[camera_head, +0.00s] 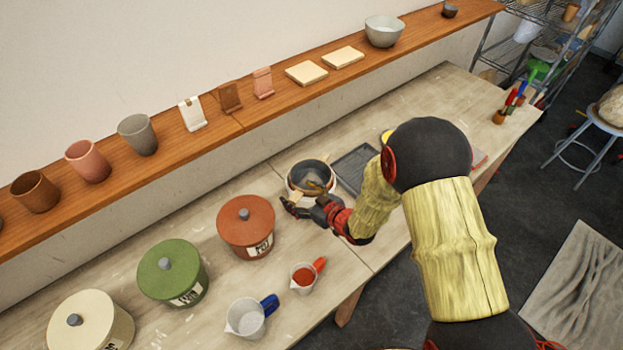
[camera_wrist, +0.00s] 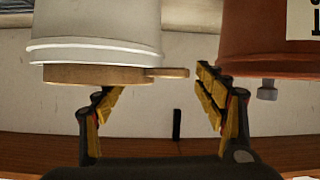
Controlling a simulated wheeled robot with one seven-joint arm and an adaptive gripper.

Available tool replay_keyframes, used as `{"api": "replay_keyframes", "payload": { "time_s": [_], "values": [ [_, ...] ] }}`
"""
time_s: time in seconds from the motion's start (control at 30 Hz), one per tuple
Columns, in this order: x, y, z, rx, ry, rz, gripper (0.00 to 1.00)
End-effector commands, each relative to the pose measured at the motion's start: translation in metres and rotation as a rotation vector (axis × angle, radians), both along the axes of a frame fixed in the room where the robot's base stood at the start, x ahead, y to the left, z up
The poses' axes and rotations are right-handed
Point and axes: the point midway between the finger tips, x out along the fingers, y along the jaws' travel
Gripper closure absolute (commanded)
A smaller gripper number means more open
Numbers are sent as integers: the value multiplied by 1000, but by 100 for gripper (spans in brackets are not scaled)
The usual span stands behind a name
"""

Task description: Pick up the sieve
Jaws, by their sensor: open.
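The sieve (camera_wrist: 100,75) appears as a wooden ring with a short tab on its side. It rests on the rim of a white bucket (camera_wrist: 95,35), which shows upside down in the wrist view. In the head view the sieve (camera_head: 308,169) is a round rim with a dark middle, partly hidden by my gripper. My gripper (camera_wrist: 158,92) is open and empty, with the sieve's tab between its two fingers in the picture; I cannot tell if it touches. In the head view my gripper (camera_head: 304,198) is at the bucket's near side.
A terracotta lidded pot (camera_head: 246,225) stands close on the left, also at right in the wrist view (camera_wrist: 255,45). Green (camera_head: 172,272) and cream (camera_head: 90,322) pots, a clear jug (camera_head: 250,318) and a red cup (camera_head: 304,278) stand nearer. A dark tray (camera_head: 356,163) lies right.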

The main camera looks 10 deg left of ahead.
Motion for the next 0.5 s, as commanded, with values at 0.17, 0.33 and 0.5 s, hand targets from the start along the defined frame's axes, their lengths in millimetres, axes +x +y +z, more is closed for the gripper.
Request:
{"api": "replay_keyframes", "payload": {
  "time_s": [0.17, 0.33, 0.5],
  "values": [
    [15, 19, -7, -1, 1, 1, 29],
    [22, 28, -12, -1, 0, 0, 29],
    [23, 28, -12, -1, -1, -1, 29]
  ]
}}
